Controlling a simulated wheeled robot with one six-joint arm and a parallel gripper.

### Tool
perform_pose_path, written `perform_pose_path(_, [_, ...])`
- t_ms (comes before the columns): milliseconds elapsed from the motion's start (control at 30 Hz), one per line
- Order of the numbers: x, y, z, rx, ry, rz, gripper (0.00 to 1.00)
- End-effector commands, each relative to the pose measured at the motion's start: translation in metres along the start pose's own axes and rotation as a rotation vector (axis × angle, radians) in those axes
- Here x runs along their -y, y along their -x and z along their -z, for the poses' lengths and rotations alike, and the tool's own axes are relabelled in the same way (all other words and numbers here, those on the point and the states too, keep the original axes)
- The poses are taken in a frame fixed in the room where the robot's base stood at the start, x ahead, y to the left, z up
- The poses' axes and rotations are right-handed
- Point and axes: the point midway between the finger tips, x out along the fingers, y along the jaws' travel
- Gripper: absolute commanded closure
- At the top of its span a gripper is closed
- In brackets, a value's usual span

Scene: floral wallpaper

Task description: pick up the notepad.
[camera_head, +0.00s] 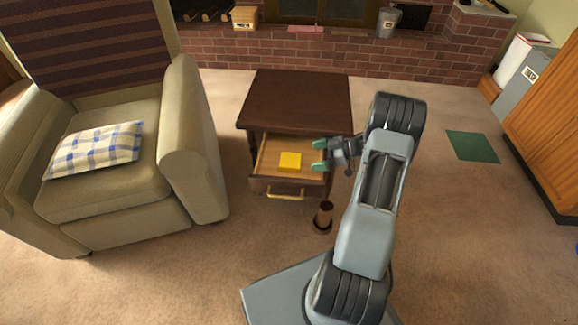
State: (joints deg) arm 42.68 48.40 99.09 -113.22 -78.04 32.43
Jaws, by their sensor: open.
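A small yellow block (290,161), which looks like the notepad, lies in the open drawer (270,150) of a dark wooden side table (297,99). My gripper (318,155) is open and empty, with green-tipped fingers pointing left. In the picture it is just right of the notepad, over the right side of the drawer. A gap shows between the fingers and the notepad. The exact height of my gripper above the drawer is hard to tell.
A beige armchair (190,130) with a checked pillow (95,150) stands left of the table. A brown vase-like object (324,215) stands on the carpet before the drawer. A green mat (472,146) lies at right. Carpet between the table and the wooden cabinet (550,120) is mostly clear.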

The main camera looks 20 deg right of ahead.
Motion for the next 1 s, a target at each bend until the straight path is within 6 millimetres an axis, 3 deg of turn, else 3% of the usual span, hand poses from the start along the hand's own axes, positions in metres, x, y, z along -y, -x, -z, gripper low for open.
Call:
perform_pose_path(100, [0.000, -0.018, -0.002, 0.000, 0.002, 0.001, 0.00])
perform_pose_path(367, [0.000, -0.033, -0.001, 0.000, 0.002, -0.001, 0.00])
perform_pose_path(700, [-0.001, -0.075, -0.003, 0.001, 0.002, -0.001, 0.00])
perform_pose_path(1000, [-0.001, -0.083, -0.001, 0.001, 0.001, -0.003, 0.00])
